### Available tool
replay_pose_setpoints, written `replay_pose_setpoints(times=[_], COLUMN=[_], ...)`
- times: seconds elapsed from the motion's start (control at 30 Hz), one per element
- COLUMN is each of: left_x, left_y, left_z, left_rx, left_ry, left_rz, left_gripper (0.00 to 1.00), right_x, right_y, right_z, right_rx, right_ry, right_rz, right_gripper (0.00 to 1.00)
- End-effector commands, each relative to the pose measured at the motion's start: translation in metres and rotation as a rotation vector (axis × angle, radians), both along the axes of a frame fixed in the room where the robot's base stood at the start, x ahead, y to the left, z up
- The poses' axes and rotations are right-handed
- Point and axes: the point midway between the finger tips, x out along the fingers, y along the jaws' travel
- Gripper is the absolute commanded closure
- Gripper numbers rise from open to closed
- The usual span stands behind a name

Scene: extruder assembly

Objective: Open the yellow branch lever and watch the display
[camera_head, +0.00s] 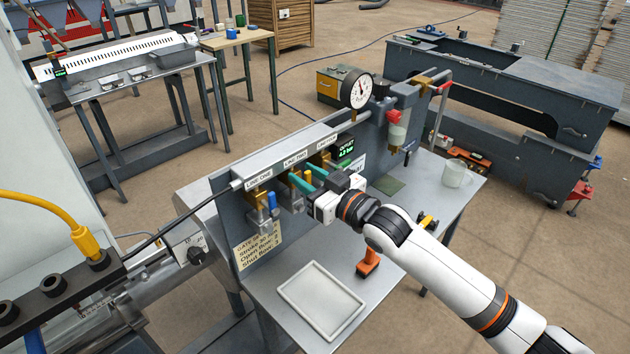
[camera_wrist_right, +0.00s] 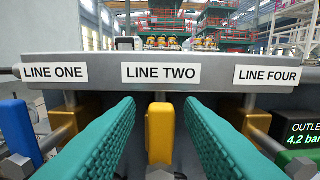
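The yellow lever (camera_wrist_right: 161,138) stands upright below the LINE TWO label (camera_wrist_right: 161,74) in the right wrist view. My right gripper (camera_head: 309,175) is at the valve panel in the head view, partly hiding the fittings there. Its teal fingers are open, one on each side of the yellow lever, with a visible gap on both sides. The green-lit outlet display (camera_head: 346,150) is right of the gripper on the panel. In the right wrist view the display (camera_wrist_right: 300,134) is cut by the edge and reads 4.2 bar. My left gripper is not in view.
A blue lever (camera_head: 273,201) is under LINE ONE. A round dial gauge (camera_head: 357,89) stands above the panel. On the bench are a white tray (camera_head: 320,300), an orange-handled tool (camera_head: 369,262) and a clear cup (camera_head: 453,174).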

Motion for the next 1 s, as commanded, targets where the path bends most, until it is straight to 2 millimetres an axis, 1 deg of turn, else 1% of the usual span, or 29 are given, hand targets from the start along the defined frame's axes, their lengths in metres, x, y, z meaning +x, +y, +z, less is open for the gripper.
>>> replay_pose_setpoints(times=[0.17, 0.4, 0.6, 0.77, 1.0], left_x=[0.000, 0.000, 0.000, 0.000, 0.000], left_y=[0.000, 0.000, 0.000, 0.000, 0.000], left_z=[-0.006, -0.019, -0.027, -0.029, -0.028], left_rx=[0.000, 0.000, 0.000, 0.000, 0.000], left_ry=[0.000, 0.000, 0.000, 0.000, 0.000], left_rz=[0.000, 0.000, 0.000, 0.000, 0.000], left_gripper=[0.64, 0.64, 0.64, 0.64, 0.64], right_x=[-0.013, -0.050, -0.074, -0.083, -0.084], right_y=[-0.014, -0.051, -0.075, -0.083, -0.085], right_z=[-0.003, -0.004, -0.003, -0.002, -0.001], right_rx=[-0.001, -0.004, -0.004, -0.003, -0.001], right_ry=[-0.001, 0.001, 0.001, 0.001, 0.001], right_rz=[-0.001, -0.001, -0.002, -0.001, -0.001], right_gripper=[0.65, 0.65, 0.65, 0.65, 0.65])
